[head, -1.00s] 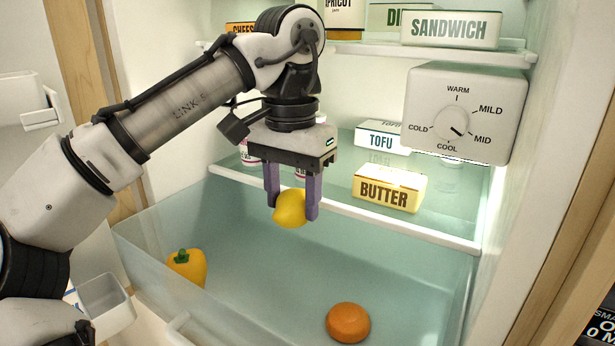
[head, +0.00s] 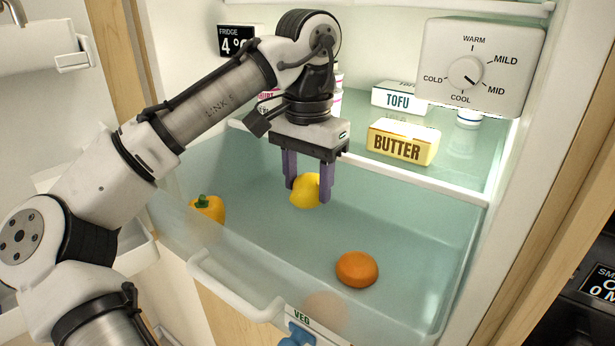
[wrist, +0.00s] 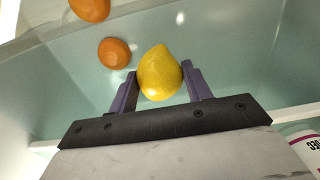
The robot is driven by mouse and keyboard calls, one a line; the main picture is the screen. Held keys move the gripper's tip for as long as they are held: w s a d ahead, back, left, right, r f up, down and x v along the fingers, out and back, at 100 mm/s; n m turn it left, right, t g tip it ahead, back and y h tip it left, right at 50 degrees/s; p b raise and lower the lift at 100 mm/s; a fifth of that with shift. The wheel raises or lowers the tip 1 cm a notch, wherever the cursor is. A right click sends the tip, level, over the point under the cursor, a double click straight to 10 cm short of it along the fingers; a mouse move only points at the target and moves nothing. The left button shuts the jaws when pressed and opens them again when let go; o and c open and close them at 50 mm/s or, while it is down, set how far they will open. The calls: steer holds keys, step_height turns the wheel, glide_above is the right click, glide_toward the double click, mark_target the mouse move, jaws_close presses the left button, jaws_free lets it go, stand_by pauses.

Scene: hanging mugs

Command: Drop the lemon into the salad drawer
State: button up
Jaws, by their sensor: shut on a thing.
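The yellow lemon (head: 304,192) is held between the purple fingers of my gripper (head: 307,194), which is shut on it. In the wrist view the lemon (wrist: 159,74) sits between the two fingertips (wrist: 161,76). The clear salad drawer (head: 420,232) is pulled out, with a label reading VEG at its front. The lemon hangs over the drawer's inside, towards the back, seemingly clear of the floor. Its exact height is hard to judge.
An orange (head: 357,269) lies in the drawer at front right, and a yellow pepper (head: 207,208) at the left. A shelf behind holds butter (head: 403,142) and tofu (head: 398,98). A temperature dial (head: 466,72) is upper right. The drawer floor around the orange is free.

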steer(key=o, duration=1.1)
steer(key=shift+r, duration=0.1)
steer(key=shift+r, duration=3.7)
